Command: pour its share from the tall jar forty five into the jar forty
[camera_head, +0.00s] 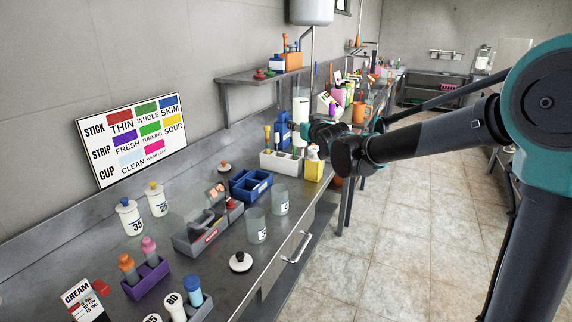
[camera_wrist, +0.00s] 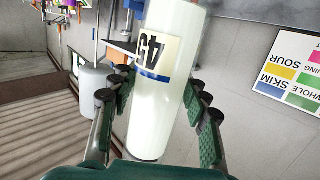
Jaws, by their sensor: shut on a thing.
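A tall white-filled jar with the label 45 (camera_wrist: 173,100) stands between the fingers of my gripper (camera_wrist: 160,112) in the wrist view. The fingers are shut on its sides. Its label and the wall sign both show upside down there, so the jar seems near upright. In the head view my gripper (camera_head: 328,130) is above the far part of the counter, beside a white cylinder (camera_head: 300,110) that seems to be this jar. Two clear, open, seemingly empty jars stand at the counter's front, one nearer (camera_head: 257,228) and one farther (camera_head: 280,201). Their labels are partly hidden, and I cannot tell which is forty.
Lidded jars 35 (camera_head: 131,219) and 25 (camera_head: 157,201) stand by the wall. A grey caddy (camera_head: 200,236), blue bin (camera_head: 250,186), white rack (camera_head: 280,162) and yellow bottle (camera_head: 313,168) crowd the counter. A loose lid (camera_head: 240,262) lies near the front edge. A shelf (camera_head: 262,76) juts above.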

